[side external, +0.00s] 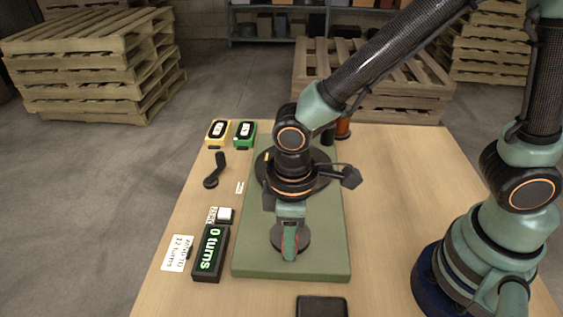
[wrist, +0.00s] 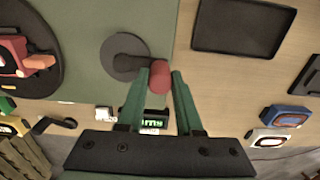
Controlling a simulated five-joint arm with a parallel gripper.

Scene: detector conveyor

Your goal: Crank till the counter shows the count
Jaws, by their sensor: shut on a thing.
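The crank has a dark round hub (wrist: 124,57) with a short dark arm ending in a red knob (wrist: 160,76). My gripper (wrist: 161,74) is shut on this knob, one green finger on each side. In the side view my gripper (side external: 289,246) reaches down over the hub at the near end of the green board (side external: 330,262) and hides most of the crank. The counter (side external: 211,252), a black box left of the board, reads "0 turns" in green. A white card (side external: 178,253) beside it reads "WIND TO 12 turns".
A white button (side external: 225,214) stands behind the counter. A loose black handle (side external: 214,170) and yellow (side external: 217,133) and green (side external: 244,134) boxes lie farther back. A large dark disc (side external: 322,180) sits on the board. A black tray (side external: 321,307) lies in front.

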